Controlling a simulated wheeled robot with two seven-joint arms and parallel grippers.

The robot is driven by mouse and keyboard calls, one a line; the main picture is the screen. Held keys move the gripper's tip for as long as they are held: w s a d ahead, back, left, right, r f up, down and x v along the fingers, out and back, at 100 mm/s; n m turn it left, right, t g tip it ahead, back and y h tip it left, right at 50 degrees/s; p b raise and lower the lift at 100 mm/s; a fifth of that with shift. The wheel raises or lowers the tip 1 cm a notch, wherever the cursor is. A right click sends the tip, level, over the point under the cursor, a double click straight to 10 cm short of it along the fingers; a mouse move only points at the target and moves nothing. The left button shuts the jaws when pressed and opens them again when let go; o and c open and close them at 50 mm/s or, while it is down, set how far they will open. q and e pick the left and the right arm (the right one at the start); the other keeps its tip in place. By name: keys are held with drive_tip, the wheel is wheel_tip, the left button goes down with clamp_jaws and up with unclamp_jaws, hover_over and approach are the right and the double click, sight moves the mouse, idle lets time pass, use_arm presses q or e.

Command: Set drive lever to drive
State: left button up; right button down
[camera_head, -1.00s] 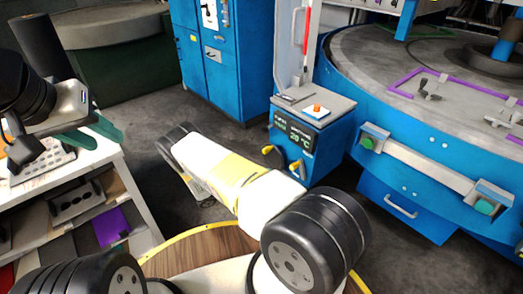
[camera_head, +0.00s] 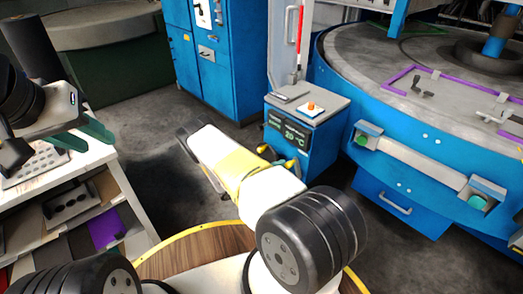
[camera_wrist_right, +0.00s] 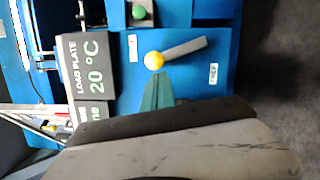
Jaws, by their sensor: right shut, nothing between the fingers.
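The drive lever shows in the right wrist view as a grey shaft with a yellow knob (camera_wrist_right: 154,61) on a blue panel, the shaft slanting up to the right. The green fingertips of my right gripper (camera_wrist_right: 157,92) are shut and empty, just below the knob; I cannot tell whether they touch it. In the head view, yellow-ended handles (camera_head: 290,163) show on the front of the blue control box (camera_head: 318,150), partly behind my right arm, and the right fingers are not clear there. My left gripper (camera_head: 82,136) is open and empty over the white bench.
A small label (camera_wrist_right: 213,74) is right of the lever and another left of it. A green button (camera_wrist_right: 139,12) lies above. A display (camera_wrist_right: 87,66) reads load plate 20 °C. The round blue machine (camera_head: 400,120) stands right, a blue cabinet (camera_head: 220,60) behind.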

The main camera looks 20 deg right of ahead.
sight(286, 165)
drive_tip(key=s+r+m, duration=0.1)
drive_tip(key=s+d+r+m, duration=0.1)
drive_tip(key=m, duration=0.1)
drive_tip(key=shift+s+d+g+y, duration=0.1)
drive_tip(key=shift+s+g+y, duration=0.2)
drive_tip(key=shift+s+y, duration=0.1)
drive_tip(key=shift+f, duration=0.1)
